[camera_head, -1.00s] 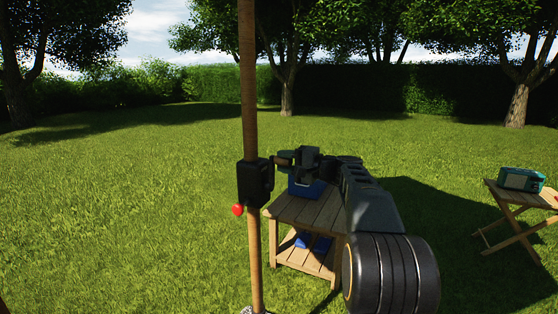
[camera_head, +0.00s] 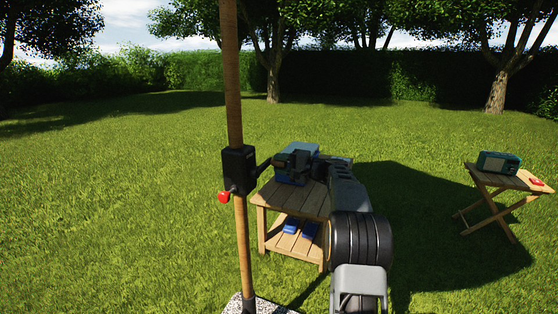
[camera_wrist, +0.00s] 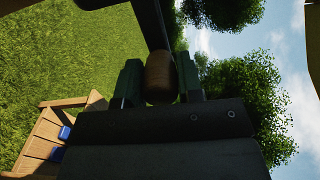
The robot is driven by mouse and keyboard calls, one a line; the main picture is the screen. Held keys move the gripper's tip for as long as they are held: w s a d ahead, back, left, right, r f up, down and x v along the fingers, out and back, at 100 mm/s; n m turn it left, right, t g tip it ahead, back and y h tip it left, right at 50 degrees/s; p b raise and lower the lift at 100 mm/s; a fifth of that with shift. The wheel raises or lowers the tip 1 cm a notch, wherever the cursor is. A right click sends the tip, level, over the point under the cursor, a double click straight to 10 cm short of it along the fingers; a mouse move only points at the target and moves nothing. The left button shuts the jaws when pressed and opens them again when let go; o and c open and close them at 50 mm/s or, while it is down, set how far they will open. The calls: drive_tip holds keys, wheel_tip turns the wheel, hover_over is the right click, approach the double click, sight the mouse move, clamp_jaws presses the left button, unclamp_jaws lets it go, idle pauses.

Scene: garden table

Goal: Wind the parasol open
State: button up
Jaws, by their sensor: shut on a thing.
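The parasol's wooden pole (camera_head: 233,70) stands in the left half of the head view, leaning slightly. A black winder housing (camera_head: 238,170) is fixed on it, with a red knob (camera_head: 224,197) at its lower left. A black crank arm (camera_head: 264,166) sticks out right of the housing, up to my gripper (camera_head: 281,160). In the wrist view, my gripper's green fingers (camera_wrist: 160,84) are shut on the brown wooden crank handle (camera_wrist: 160,76), one on each side. The parasol's canopy is not clearly visible.
A folding table (camera_head: 492,176) with a teal radio (camera_head: 498,161) is at right. A speckled base (camera_head: 240,304) shows below. Lawn surrounds them.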

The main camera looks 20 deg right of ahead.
drive_tip(key=s+a+f+b, duration=0.3)
drive_tip(key=f+b, duration=0.5)
drive_tip(key=b, duration=0.3)
drive_tip(key=shift+s+a+f, duration=0.15)
drive_tip(key=shift+s+a, duration=0.05)
drive_tip(key=shift+a, duration=0.15)
drive_tip(key=o, duration=1)
drive_tip(key=b+v, duration=0.1)
drive_tip(key=v, duration=0.9)
drive_tip(key=shift+b, duration=0.4)
